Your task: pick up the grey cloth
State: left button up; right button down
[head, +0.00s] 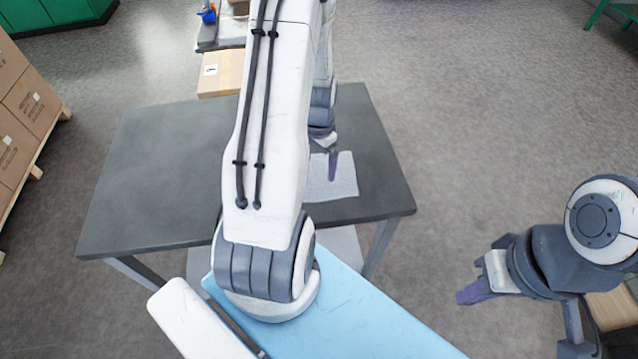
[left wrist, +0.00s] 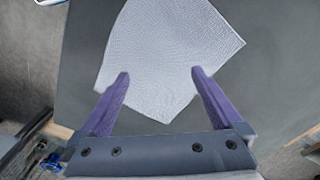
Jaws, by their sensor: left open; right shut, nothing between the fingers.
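The grey cloth (head: 343,181) lies flat on the dark table, near its front right side in the head view, partly hidden behind my left arm. In the left wrist view the cloth (left wrist: 172,55) fills the upper middle, with one corner pointing down between the fingers. My left gripper (head: 332,172) is open above the cloth, and its purple fingertips (left wrist: 159,75) sit apart over the cloth's near edges. Whether the fingertips touch the cloth I cannot tell. My right gripper (head: 468,297) is shut and empty, away from the table at the lower right.
The dark table (head: 150,160) is bare to the left of my left arm. Cardboard boxes (head: 25,115) stand at the far left. A carton (head: 221,72) sits behind the table's back edge. Open floor (head: 480,120) lies to the right.

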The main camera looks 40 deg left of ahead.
pick_arm(q)
jog(key=shift+f+b, duration=0.6)
jog(key=shift+f, duration=0.85)
pick_arm(e)
notch_tip(320, 180, down, 2)
jog(key=shift+f, duration=0.1)
pick_arm(q)
jog(key=shift+c, duration=0.3)
grip_shut()
